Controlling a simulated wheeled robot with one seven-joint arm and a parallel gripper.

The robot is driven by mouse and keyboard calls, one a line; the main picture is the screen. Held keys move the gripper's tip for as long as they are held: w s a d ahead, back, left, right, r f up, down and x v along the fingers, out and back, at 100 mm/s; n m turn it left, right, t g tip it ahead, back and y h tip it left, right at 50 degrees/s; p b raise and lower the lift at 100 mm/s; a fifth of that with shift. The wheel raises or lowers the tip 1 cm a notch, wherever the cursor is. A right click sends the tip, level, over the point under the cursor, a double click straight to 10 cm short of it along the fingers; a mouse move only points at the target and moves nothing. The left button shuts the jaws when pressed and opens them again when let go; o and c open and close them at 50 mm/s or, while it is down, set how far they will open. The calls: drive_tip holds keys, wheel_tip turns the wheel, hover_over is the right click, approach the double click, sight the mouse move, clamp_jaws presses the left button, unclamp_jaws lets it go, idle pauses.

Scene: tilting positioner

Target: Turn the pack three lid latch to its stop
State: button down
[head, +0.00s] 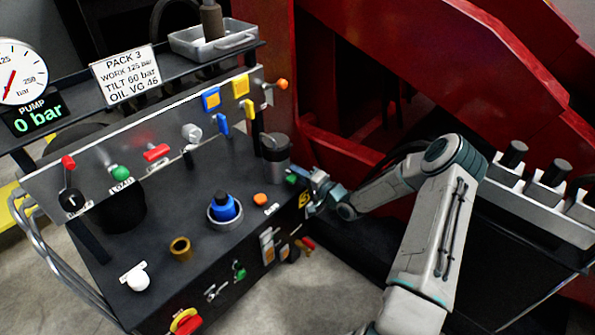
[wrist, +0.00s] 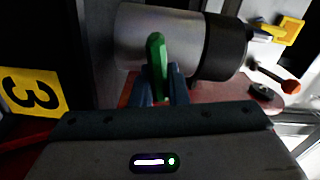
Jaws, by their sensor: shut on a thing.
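A green lever (wrist: 157,50), which looks like the lid latch, stands upright in the wrist view. It is in front of a silver cylinder with a black end (wrist: 175,38). My gripper (wrist: 164,85) is shut on the lever's lower part, with one dark finger on each side. In the head view my gripper (head: 310,187) is at the right end of the black bench, beside the dark canister (head: 276,158). A bit of green (head: 291,178) shows there, but the grip itself is too small to make out. The lever's pivot and stop are hidden.
A yellow plate marked 3 (wrist: 32,92) is left of my gripper in the wrist view. An orange-tipped lever (wrist: 278,79) is at the right. The bench top (head: 165,215) carries several knobs and valves. A red frame (head: 400,80) stands behind my arm.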

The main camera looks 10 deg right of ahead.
drive_tip(key=shift+f+m, duration=0.2)
drive_tip(key=shift+m, duration=0.9)
drive_tip(key=c, duration=1.4)
unclamp_jaws()
drive_tip(key=shift+c, duration=0.2)
drive_tip(key=p+v, duration=0.3)
drive_tip(key=v, duration=1.1)
